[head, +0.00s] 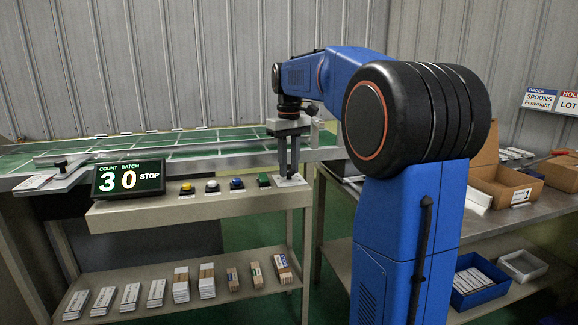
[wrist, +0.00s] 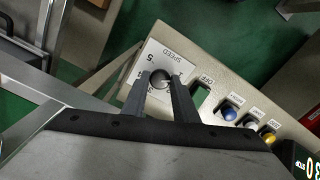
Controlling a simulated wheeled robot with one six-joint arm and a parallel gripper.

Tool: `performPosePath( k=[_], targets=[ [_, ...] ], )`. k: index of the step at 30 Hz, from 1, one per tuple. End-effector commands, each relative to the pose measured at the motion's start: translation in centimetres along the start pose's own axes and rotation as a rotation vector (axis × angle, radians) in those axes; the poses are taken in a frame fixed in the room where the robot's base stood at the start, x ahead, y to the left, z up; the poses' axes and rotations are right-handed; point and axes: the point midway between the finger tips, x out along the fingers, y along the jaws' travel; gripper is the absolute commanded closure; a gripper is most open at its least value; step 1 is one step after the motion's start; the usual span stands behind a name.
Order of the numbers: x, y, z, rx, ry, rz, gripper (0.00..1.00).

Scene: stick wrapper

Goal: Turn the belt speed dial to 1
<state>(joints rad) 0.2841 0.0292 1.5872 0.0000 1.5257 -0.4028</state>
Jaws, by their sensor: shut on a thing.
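The belt speed dial is a small dark round knob (wrist: 160,77) on a white plate (wrist: 172,57) marked SPEED, with a 5 readable on it. My gripper (wrist: 161,82) points down over the plate, its two fingers on either side of the knob and shut on it. The knob's pointer and part of the scale are hidden or too small to read. In the head view my gripper (head: 288,176) stands at the right end of the control shelf, over the plate (head: 296,182); the knob is hidden there behind the fingers.
Green (head: 264,181), blue (head: 237,184), white (head: 212,186) and yellow (head: 187,188) buttons sit in a row left of the dial. A display (head: 129,180) reads count 3, batch 0, STOP. The conveyor (head: 150,145) runs behind; a side table (head: 400,200) stands right.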

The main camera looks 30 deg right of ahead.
Motion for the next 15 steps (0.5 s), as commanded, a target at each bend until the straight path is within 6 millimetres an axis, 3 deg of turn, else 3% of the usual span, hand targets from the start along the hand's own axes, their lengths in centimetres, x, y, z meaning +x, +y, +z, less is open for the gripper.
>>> performPosePath(
  k=[12, 13, 15],
  targets=[
    [-0.07, 0.02, -0.02, -0.010, 0.002, 0.001, 0.96],
    [-0.07, 0.02, -0.02, -0.010, 0.002, 0.001, 0.71],
    [-0.07, 0.02, -0.02, -0.010, 0.002, 0.001, 0.56]
  ],
)
